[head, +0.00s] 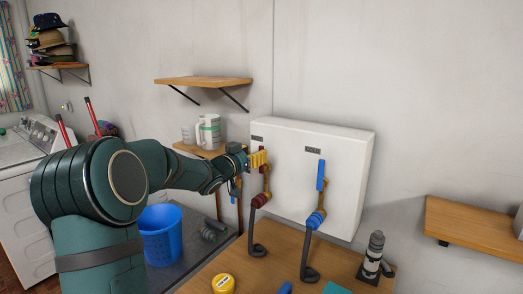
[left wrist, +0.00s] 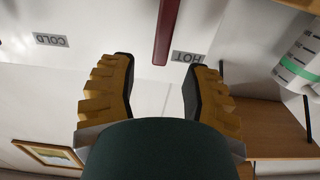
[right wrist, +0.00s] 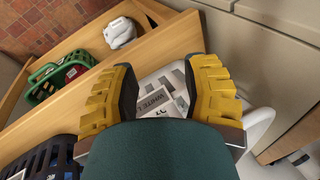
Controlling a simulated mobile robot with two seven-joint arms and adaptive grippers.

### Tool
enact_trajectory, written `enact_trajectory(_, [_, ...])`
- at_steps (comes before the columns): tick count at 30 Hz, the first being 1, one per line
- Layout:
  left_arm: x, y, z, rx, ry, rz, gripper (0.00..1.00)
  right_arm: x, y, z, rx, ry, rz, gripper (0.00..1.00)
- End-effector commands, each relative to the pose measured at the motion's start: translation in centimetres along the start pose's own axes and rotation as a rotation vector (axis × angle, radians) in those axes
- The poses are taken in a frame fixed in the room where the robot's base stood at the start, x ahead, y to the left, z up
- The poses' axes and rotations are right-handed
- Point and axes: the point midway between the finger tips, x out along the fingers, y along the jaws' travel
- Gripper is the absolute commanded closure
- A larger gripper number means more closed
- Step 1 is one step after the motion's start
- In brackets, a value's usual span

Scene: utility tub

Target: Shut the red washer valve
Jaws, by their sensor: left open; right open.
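The red washer valve handle (left wrist: 162,30) is a straight red bar near the HOT label (left wrist: 188,57). In the left wrist view its end reaches between my open fingers, with a gap on both sides. In the head view my left gripper (head: 259,160) is at the left side of the white valve box (head: 345,150) and mostly hides the red handle. Below it are the brass valve body (head: 267,178) and a red hose fitting (head: 260,200). The left gripper (left wrist: 160,85) holds nothing. My right gripper (right wrist: 162,85) is open, seen only in its wrist view.
A blue valve handle (head: 321,175) stands upright under the COLD label. A shelf (head: 203,82) is above left. A blue basket (head: 161,235) stands lower left.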

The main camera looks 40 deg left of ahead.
Motion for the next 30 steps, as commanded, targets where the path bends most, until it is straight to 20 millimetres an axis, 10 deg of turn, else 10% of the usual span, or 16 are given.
enact_trajectory(9, [4.2, 0.0, 0.0, 0.0, 0.0, 0.0, 0.52, -0.5, -0.2, -0.2, 0.001, 0.005, 0.0, 0.53])
enact_trajectory(21, [4.7, 0.0, 0.0, 0.001, 0.0, -0.001, 0.49, -0.5, -0.2, -0.3, 0.002, 0.006, 0.001, 0.53])
enact_trajectory(25, [4.7, 0.0, 0.0, 0.001, 0.0, -0.001, 0.95, -0.5, -0.2, -0.3, 0.002, 0.006, 0.001, 0.53])
enact_trajectory(30, [4.7, 0.0, 0.0, 0.001, 0.0, -0.001, 1.0, -0.5, -0.2, -0.3, 0.002, 0.006, 0.001, 0.53])
